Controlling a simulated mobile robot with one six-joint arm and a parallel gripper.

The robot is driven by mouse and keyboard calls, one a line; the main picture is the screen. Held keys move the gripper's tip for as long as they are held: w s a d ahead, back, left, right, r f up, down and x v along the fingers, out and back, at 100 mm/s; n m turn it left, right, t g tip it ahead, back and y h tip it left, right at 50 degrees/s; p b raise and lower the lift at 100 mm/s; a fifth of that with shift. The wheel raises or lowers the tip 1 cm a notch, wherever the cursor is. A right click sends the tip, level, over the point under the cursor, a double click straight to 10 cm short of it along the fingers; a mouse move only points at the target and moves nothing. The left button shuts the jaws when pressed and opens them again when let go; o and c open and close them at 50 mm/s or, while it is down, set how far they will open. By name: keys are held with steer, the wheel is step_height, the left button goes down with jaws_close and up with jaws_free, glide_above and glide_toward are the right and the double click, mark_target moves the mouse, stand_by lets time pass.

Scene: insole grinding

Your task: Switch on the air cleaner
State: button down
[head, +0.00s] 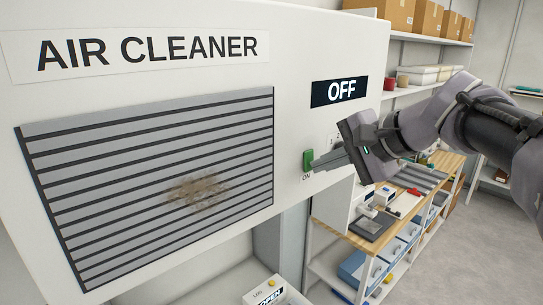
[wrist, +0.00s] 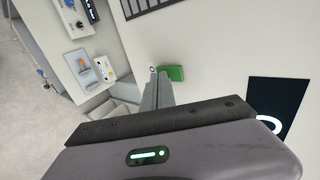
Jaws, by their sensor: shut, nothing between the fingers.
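The air cleaner (head: 150,90) is a large white cabinet with a slatted grille that carries a brown dusty patch. Its dark sign (head: 339,91) reads OFF. A green switch (head: 308,160) with the label ON below it sits right of the grille; it also shows in the wrist view (wrist: 174,73). My gripper (head: 316,168) is shut and empty, its fingertips at the green switch. In the wrist view the fingertips (wrist: 158,80) are close beside the green switch; I cannot tell whether they touch it.
A wooden-topped workbench (head: 440,165) with tools and blue bins stands behind my arm. Shelves with cardboard boxes (head: 428,18) are at the back right. Grey floor (head: 490,240) is clear at the right.

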steer(key=shift+w+a, duration=0.15)
steer(key=shift+w, duration=0.05)
stand_by(0.6)
steer(key=shift+r+p, duration=0.35)
steer(key=shift+r, duration=0.45)
